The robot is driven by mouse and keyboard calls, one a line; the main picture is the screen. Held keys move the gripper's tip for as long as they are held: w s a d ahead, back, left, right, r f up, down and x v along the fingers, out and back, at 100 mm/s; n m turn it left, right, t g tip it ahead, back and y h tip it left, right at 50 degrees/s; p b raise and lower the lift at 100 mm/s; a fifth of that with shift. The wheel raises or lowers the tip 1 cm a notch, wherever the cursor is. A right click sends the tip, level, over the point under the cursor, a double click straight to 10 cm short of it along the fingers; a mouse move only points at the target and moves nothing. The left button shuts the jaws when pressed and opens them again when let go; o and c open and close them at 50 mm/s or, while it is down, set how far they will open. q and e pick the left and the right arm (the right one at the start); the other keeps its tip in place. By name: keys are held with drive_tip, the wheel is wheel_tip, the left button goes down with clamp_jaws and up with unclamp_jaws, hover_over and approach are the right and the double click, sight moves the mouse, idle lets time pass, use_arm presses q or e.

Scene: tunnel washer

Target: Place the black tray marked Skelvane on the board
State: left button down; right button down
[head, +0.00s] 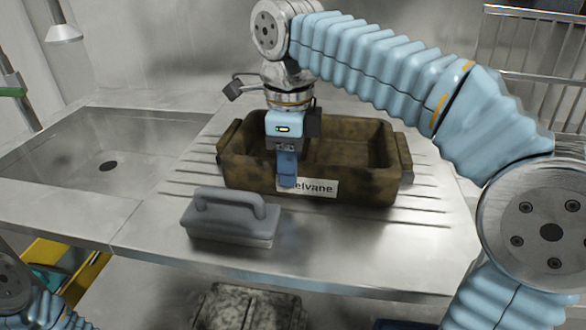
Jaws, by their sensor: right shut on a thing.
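The tray (240,172) is dark brown-black and blotched, with a white label on its near wall that reads "elvane", its first letters hidden behind my gripper. It is upright, on or just above the ribbed steel draining board (425,218); I cannot tell whether its base touches. My right gripper (287,178) comes down from above at the tray's near wall and is shut on that wall, one finger showing on its outer face. The other finger is hidden. My left gripper is out of view; only part of my left arm shows at the lower left.
A grey block with a handle (230,218) stands on the board close in front of the tray, at left. A steel sink basin (105,150) lies to the left. A wire rack (530,60) is at the back right. A yellow container (55,262) sits below the counter.

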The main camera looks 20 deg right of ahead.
drive_tip(key=shift+s+r, duration=0.1)
drive_tip(key=shift+f, duration=0.25)
drive_tip(key=c, duration=0.9)
unclamp_jaws()
drive_tip(key=shift+r, duration=0.1)
drive_tip(key=shift+r, duration=0.2)
wheel_tip(320, 180, up, 12)
drive_tip(key=p, duration=0.3)
drive_tip(key=shift+f+p, duration=0.1)
drive_tip(key=shift+p, duration=0.3)
